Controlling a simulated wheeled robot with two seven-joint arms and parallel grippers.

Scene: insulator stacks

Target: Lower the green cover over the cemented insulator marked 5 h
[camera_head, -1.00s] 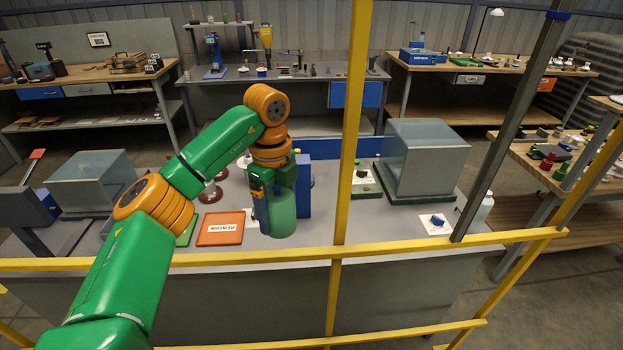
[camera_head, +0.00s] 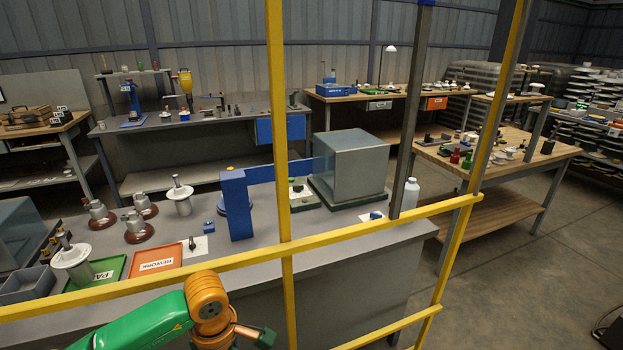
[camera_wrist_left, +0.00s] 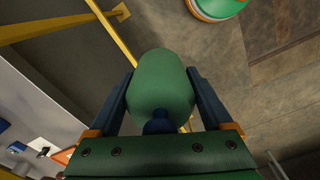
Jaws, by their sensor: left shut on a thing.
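The green cover (camera_wrist_left: 162,85), a rounded cylinder with a dark blue knob, is held between the two dark fingers of my left gripper (camera_wrist_left: 160,95) in the left wrist view. Below it there is only bare floor and yellow rail. In the head view my left arm (camera_head: 207,308) is low at the bottom, in front of the bench; the cover cannot be made out there. Insulators stand on the bench: a white one (camera_head: 180,203), several brown-based ones (camera_head: 138,236), and a white one (camera_head: 72,258) on the green tray. No 5 h mark is legible. My right gripper is not in view.
Yellow rails (camera_head: 400,220) and an upright post (camera_head: 277,130) stand between me and the grey bench (camera_head: 330,230). A blue column (camera_head: 236,205), an orange rework tray (camera_head: 155,261), a grey box (camera_head: 347,165) and a white bottle (camera_head: 410,195) stand on the bench.

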